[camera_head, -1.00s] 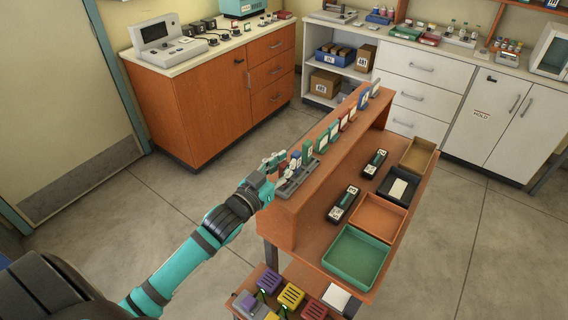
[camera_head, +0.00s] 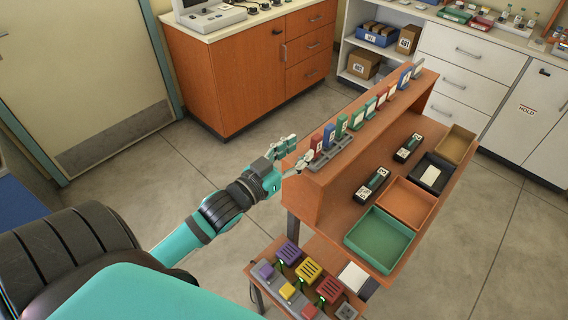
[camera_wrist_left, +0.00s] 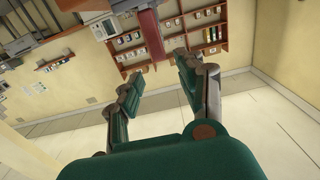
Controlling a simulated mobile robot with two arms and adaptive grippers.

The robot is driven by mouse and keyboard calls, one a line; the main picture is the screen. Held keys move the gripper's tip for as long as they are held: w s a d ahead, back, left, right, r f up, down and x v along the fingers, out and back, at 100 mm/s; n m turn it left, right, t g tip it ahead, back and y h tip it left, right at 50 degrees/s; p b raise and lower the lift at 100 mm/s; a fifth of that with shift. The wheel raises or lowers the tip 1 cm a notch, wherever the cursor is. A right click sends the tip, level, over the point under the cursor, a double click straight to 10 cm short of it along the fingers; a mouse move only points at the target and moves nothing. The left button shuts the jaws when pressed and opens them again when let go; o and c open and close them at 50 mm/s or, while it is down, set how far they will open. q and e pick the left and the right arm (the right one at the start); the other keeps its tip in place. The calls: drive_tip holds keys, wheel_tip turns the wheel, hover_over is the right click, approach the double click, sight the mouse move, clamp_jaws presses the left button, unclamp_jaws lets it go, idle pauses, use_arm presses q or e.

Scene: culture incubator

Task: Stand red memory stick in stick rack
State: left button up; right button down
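The red memory stick (camera_head: 316,142) stands upright at the near left end of the grey stick rack (camera_head: 331,152). A blue stick (camera_head: 329,134) and a green stick (camera_head: 341,127) stand beside it. My left gripper (camera_head: 293,157) is just left of the rack, with its fingers apart and a gap between them and the red stick. In the left wrist view the open fingers (camera_wrist_left: 156,82) have nothing between them; the red stick (camera_wrist_left: 151,34) shows beyond their tips. The grey rack (camera_wrist_left: 40,45) shows at the upper left there. My right gripper is out of view.
The rack sits on the raised ledge of an orange bench (camera_head: 330,200), with more coloured items further along. Below are a green tray (camera_head: 404,238), an orange tray (camera_head: 422,196) and two black devices. A lower shelf holds coloured blocks. Open floor lies left of the bench.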

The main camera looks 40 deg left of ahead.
use_arm(q)
drive_tip(key=shift+s+a+b, duration=0.15)
drive_tip(key=shift+s+b, duration=0.05)
drive_tip(key=shift+s, duration=0.95)
drive_tip(key=shift+s+a+b, duration=0.15)
drive_tip(key=shift+s, duration=0.95)
